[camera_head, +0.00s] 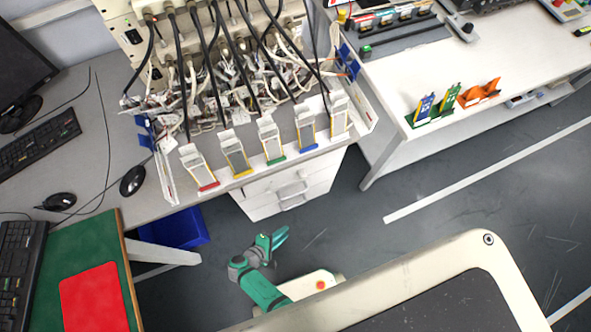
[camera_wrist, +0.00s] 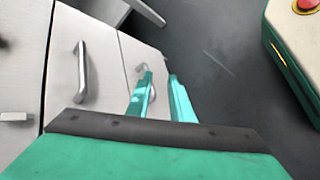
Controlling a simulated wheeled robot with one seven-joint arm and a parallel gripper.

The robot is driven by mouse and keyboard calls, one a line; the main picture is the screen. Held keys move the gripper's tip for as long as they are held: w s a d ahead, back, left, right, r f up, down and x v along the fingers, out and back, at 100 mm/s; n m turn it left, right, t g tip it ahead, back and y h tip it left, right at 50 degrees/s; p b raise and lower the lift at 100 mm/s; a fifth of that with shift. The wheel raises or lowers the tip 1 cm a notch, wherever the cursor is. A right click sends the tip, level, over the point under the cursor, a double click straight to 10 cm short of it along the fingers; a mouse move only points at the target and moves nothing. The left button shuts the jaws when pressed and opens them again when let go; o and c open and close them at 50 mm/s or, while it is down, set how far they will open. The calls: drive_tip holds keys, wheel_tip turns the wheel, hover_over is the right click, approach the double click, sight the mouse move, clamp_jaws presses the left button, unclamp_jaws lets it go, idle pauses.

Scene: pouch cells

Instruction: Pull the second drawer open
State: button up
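The white drawer cabinet (camera_head: 262,200) stands under the desk, its drawer fronts looking closed. A bar handle (camera_head: 292,192) shows on its front in the head view. The wrist view shows its fronts sideways: a middle drawer handle (camera_wrist: 82,72), a handle at the left edge (camera_wrist: 14,117), and another handle (camera_wrist: 140,69) partly behind a finger. The middle one appears to be the second drawer's. My gripper (camera_head: 280,237) is in front of and below the cabinet in the head view. Its teal fingers (camera_wrist: 160,77) are apart with nothing between them, and they seem clear of the handles.
A blue bin (camera_head: 175,230) is on the floor left of the cabinet. Above, the desk carries pouch cells (camera_head: 235,158) in coloured holders and a cable-filled tester. A white bench (camera_head: 440,130) stands to the right. Grey floor is free right of the cabinet.

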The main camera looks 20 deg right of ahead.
sight(297, 193)
drive_tip(key=w+d+r+n+t+h, duration=0.1)
drive_tip(key=w+d+r+h, duration=0.1)
drive_tip(key=w+r+h, duration=0.5)
drive_tip(key=w+d, duration=0.2)
drive_tip(key=d, duration=0.1)
drive_tip(key=w+d+f+y, duration=0.1)
drive_tip(key=d, duration=0.2)
drive_tip(key=w+d+y, duration=0.1)
drive_tip(key=w+d, duration=0.1)
drive_tip(key=d, duration=0.1)
drive_tip(key=shift+w+d+f+t, duration=0.15)
drive_tip(key=shift+w+f+t, duration=0.05)
drive_tip(key=shift+w+t, duration=0.15)
clamp_jaws()
